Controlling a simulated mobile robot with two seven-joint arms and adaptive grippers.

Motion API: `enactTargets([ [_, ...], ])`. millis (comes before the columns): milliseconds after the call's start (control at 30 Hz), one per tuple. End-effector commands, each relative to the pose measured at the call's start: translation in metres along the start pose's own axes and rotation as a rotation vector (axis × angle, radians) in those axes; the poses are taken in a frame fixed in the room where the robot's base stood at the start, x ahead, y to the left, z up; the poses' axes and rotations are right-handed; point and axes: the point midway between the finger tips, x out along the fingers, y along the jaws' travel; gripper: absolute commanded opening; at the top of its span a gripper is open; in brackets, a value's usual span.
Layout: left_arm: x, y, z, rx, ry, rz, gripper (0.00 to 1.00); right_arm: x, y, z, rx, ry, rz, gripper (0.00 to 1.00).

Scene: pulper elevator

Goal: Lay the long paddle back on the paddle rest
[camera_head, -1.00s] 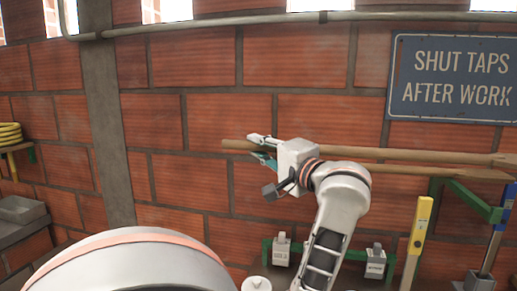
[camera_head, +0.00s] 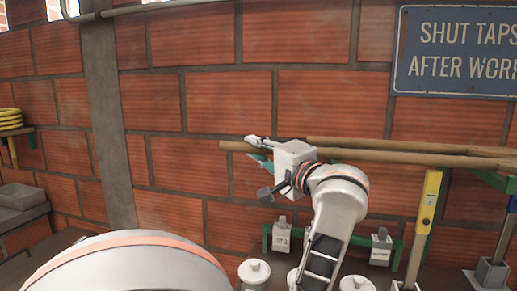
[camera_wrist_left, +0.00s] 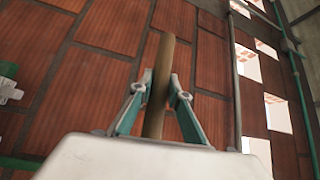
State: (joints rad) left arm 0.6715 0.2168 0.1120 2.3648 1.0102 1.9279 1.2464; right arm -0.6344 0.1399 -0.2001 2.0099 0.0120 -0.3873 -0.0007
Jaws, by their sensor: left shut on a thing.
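My left gripper (camera_head: 259,150) is shut around the brown wooden shaft of the long paddle (camera_head: 232,146), near its left end. In the left wrist view the paddle shaft (camera_wrist_left: 155,118) runs between the two teal fingers of the gripper (camera_wrist_left: 160,92). The paddle reaches right, roughly level, behind my wrist. A second wooden pole (camera_head: 350,143) runs close beside it. On the right both pass by a green bracket (camera_head: 494,181), which looks like the paddle rest. I cannot tell whether the held paddle touches it. My right gripper is out of view.
The brick wall is close behind, with a blue sign (camera_head: 455,50) upper right. A yellow-handled tool (camera_head: 428,200) stands below the poles. A low green rack (camera_head: 305,238) holds grey weights, with white lidded pots (camera_head: 254,272) in front. A yellow hose coil (camera_head: 10,119) is far left.

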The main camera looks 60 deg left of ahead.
Motion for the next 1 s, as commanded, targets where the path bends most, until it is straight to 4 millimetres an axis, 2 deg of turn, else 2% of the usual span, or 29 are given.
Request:
enactTargets([
  [300,0.000,0.000,0.001,-0.006,0.000,0.001,0.00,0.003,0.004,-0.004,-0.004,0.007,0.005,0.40],
  [333,0.000,0.000,0.001,-0.006,0.000,0.001,0.25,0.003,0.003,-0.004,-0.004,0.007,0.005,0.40],
  [400,0.000,0.000,0.001,-0.005,0.000,0.001,0.36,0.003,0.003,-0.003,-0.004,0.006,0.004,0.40],
  [767,-0.002,0.001,0.000,0.002,0.001,0.000,0.36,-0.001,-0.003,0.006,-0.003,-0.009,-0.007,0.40],
  [867,-0.010,0.002,-0.001,0.001,0.003,0.002,0.36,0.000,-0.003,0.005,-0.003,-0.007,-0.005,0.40],
  [1000,-0.034,0.001,-0.001,-0.001,0.005,0.003,0.36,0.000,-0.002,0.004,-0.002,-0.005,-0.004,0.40],
])
